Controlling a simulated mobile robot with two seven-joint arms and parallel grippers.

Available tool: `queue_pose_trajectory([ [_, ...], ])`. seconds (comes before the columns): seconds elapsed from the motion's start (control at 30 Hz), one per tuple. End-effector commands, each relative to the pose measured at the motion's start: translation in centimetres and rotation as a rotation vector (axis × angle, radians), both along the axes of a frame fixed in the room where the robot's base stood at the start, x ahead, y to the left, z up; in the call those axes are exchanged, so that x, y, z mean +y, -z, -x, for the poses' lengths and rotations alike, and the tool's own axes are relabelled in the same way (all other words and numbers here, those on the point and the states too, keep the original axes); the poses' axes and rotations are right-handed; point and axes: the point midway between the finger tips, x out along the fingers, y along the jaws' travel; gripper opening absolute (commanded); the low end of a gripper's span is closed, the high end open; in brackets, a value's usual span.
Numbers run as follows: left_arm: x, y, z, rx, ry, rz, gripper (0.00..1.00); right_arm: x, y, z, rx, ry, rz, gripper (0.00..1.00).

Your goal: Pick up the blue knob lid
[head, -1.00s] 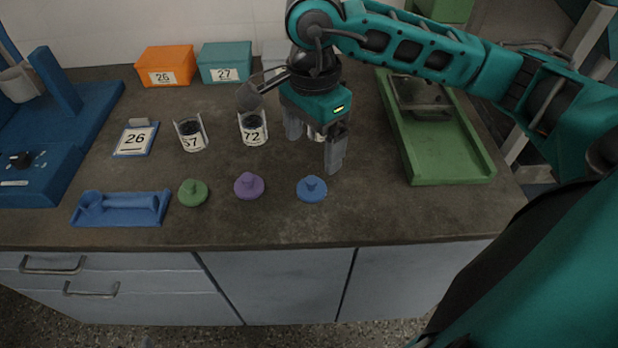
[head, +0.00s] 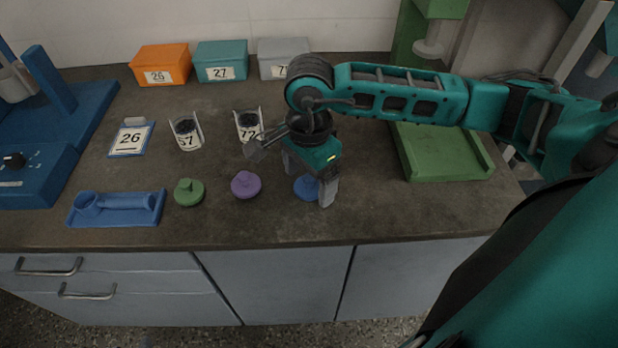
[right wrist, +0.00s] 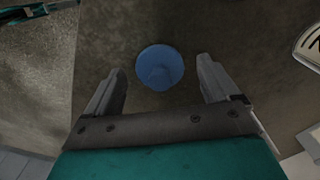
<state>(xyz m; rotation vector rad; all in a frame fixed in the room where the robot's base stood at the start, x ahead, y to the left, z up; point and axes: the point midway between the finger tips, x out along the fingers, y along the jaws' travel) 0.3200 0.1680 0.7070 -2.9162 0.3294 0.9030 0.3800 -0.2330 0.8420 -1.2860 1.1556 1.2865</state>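The blue knob lid (head: 304,187) lies on the dark counter near its front edge, partly hidden by my right gripper in the head view. My right gripper (head: 308,188) points down over it, with its fingers spread. In the right wrist view the lid (right wrist: 160,68) shows as a round blue disc with a knob, between and a little beyond the two open fingertips (right wrist: 160,75). Nothing is between the fingers that they touch. My left gripper is not in view.
A purple lid (head: 246,184) and a green lid (head: 189,192) lie to the left. Labelled beakers (head: 186,133) stand behind them. A blue tray (head: 118,220) lies far left. A green stand (head: 447,165) is at the right. The front counter edge is close.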

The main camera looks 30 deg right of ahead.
Motion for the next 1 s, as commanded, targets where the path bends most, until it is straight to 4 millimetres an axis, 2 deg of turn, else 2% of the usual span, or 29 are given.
queue_pose_trajectory([
  [0.07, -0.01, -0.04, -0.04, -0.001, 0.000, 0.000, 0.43, 0.01, -0.03, 0.00, 0.000, 0.000, 0.000, 0.81],
  [0.6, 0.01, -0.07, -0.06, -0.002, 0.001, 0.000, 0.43, 0.01, -0.06, 0.00, 0.000, 0.000, 0.000, 0.29],
  [0.87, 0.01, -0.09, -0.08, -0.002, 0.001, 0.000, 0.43, 0.00, -0.18, -0.02, -0.001, 0.000, 0.000, 0.29],
  [1.0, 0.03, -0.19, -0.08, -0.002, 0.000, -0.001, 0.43, 0.00, -0.99, -0.05, -0.002, 0.000, 0.001, 0.29],
])
